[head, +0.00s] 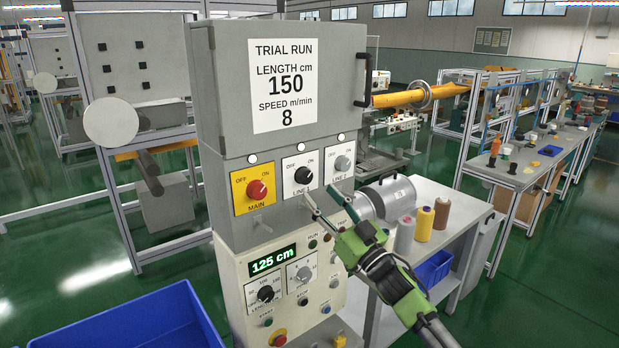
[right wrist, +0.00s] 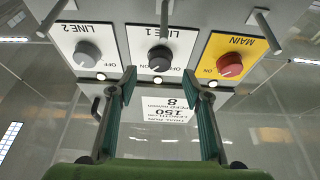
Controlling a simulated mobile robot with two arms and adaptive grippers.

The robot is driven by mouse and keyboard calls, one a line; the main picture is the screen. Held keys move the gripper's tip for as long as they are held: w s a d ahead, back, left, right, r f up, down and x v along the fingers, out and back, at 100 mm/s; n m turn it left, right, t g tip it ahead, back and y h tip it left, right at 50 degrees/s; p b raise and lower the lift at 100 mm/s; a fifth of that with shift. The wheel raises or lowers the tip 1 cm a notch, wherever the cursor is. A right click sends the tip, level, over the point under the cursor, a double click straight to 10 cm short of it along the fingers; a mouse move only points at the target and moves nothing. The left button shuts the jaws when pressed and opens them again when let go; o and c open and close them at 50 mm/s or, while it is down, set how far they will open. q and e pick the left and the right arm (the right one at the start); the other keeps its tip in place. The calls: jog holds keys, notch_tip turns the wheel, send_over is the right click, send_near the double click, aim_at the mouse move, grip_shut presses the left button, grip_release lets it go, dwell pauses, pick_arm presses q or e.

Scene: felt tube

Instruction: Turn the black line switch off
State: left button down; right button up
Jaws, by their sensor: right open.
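The black line switch (head: 303,175) is the knob on the white LINE 1 plate, in the middle of three switches on the grey cabinet. OFF is printed at its upper left and ON at its upper right. I cannot tell surely which way it points. My right gripper (head: 320,190) is open and empty, its tips just below and right of the LINE 1 plate. In the upside-down right wrist view, the black knob (right wrist: 160,58) appears centrally beyond the open fingers (right wrist: 165,82), apart from them. My left gripper is not in view.
The red MAIN knob (head: 257,190) on yellow is left of LINE 1; the grey LINE 2 knob (head: 342,163) is right. Metal bars stick out below the plates. A lower panel (head: 300,290) has a 125 cm display and dials. Thread spools (head: 425,222) stand on a table at right.

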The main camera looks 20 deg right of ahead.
aim_at(307, 180)
jog(key=p+x, duration=0.1)
jog(key=x, duration=0.4)
jog(key=shift+w+a+r, duration=0.15)
jog(key=shift+w+r, duration=0.05)
jog(key=shift+w, duration=0.1)
jog(key=c, duration=1.1)
